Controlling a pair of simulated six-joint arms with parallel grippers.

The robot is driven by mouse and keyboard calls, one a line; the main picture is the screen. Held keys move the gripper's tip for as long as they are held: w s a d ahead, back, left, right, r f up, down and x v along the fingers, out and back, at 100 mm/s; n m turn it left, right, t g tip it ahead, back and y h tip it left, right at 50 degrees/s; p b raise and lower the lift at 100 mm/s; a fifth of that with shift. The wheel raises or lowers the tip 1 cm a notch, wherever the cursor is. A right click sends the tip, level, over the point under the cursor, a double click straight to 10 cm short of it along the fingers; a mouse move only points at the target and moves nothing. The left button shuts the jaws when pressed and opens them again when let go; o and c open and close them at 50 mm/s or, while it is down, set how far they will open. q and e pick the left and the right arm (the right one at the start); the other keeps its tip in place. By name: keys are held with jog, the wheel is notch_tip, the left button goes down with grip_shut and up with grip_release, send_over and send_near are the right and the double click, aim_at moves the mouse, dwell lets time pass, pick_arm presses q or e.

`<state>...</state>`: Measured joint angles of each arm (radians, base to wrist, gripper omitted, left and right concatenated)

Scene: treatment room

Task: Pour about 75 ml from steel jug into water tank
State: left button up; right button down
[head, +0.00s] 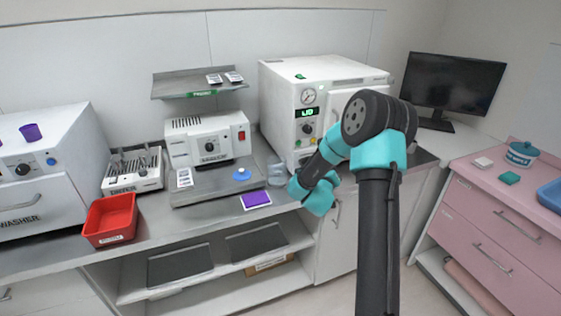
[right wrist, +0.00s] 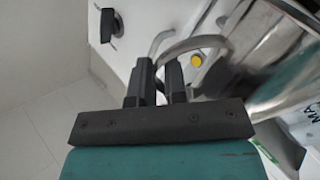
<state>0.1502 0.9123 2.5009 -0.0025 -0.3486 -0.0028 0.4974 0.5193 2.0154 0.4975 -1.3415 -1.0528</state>
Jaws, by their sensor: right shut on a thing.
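The steel jug (right wrist: 285,65) is shiny metal and fills the right side of the right wrist view, with its curved handle (right wrist: 190,44) reaching toward the fingers. My right gripper (right wrist: 160,82) is shut on the handle. In the head view my right arm hides the gripper and I cannot make out the jug. A clear greyish vessel (head: 277,174) stands on the counter just left of my right wrist; I cannot tell whether it is the water tank. How much liquid any vessel holds is not visible. My left gripper is not in view.
A white autoclave (head: 284,112) with a green display stands behind my right arm. A sealing machine (head: 205,140), a blue round item (head: 241,174), a purple card (head: 255,199) and a red bin (head: 110,219) lie to the left. A pink cabinet (head: 490,215) stands right.

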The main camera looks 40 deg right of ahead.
jog(key=shift+s+d+f+m, duration=0.25)
jog(key=shift+s+f+m, duration=0.1)
jog(key=shift+f+m, duration=0.35)
jog(key=shift+r, duration=0.1)
